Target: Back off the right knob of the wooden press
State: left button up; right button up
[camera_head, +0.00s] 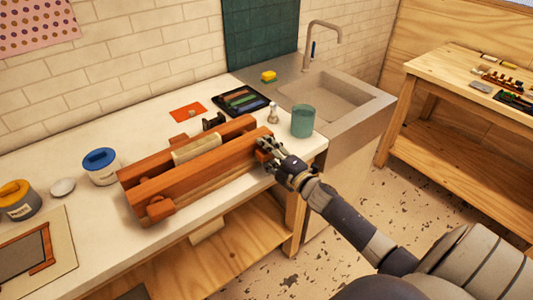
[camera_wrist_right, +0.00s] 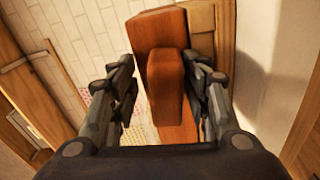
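The wooden press (camera_head: 200,173) lies on the white counter, with two long reddish-brown beams and a pale block (camera_head: 196,148) between them. Its left knob (camera_head: 160,209) sticks out at the front left. My right gripper (camera_head: 270,152) is at the press's right end and largely covers the right knob in the head view. In the right wrist view, the right knob (camera_wrist_right: 165,92) is an upright wooden bar between my two open fingers. A gap shows on its left side; the right finger is closer to it, contact unclear. My left gripper is out of view.
A green cup (camera_head: 302,121) stands close to my right gripper, near the sink (camera_head: 325,98). A black tray (camera_head: 240,101) and an orange card (camera_head: 187,110) lie behind the press. Blue-lidded (camera_head: 101,167) and yellow-lidded (camera_head: 18,200) tins stand to the left.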

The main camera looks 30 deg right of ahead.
jog(key=shift+s+f, duration=0.25)
jog(key=shift+s, duration=0.05)
jog(key=shift+s, duration=0.25)
jog(key=s+d, duration=0.1)
jog(key=s, duration=1)
jog(key=shift+s+d+r, duration=0.1)
